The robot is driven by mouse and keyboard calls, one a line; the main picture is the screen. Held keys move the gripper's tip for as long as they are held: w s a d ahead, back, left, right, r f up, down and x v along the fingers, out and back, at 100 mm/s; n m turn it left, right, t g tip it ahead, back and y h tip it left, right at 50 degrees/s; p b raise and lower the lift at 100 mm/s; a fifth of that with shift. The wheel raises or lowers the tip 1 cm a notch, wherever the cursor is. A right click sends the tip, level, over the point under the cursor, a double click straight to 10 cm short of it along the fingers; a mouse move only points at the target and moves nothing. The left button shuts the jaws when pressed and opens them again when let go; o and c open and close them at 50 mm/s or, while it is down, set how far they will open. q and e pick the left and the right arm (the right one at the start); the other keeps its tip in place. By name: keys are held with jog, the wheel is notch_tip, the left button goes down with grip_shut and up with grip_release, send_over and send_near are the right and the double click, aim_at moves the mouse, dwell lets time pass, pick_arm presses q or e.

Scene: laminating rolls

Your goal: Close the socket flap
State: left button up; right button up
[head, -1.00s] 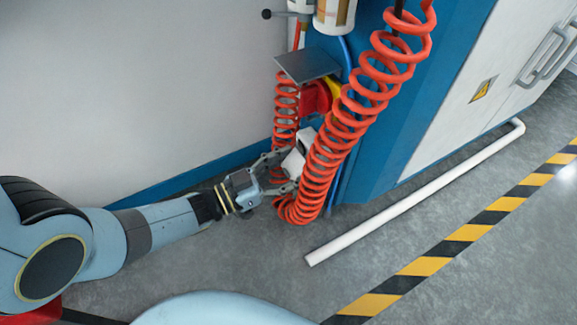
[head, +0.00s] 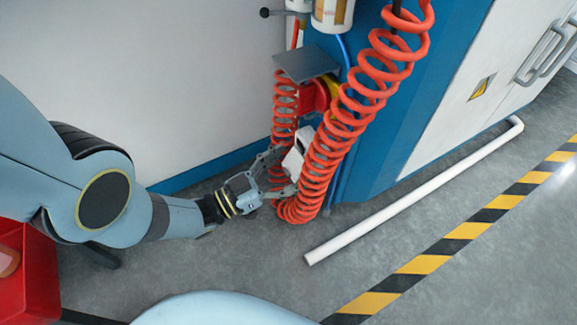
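A red socket (head: 314,97) with a yellow part beside it is on the side of the blue cabinet, partly hidden by red coiled hoses. A flat grey plate (head: 307,64) sticks out above it; I cannot tell if this is the flap. A white block-shaped part (head: 296,157) sits below the red socket, beside the coil. My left gripper (head: 285,171) is low by the cabinet, its fingers spread with the white part near their tips. Contact is unclear. My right gripper is not in view.
A red coiled hose (head: 365,95) hangs in front of the socket, and another coil (head: 285,110) hangs behind it. A white pipe (head: 415,190) lies on the floor. A red box (head: 38,275) is at lower left.

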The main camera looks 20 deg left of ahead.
pick_arm(q)
jog(key=v, duration=0.7)
jog(key=shift+s, duration=0.15)
jog(key=shift+a, duration=0.15)
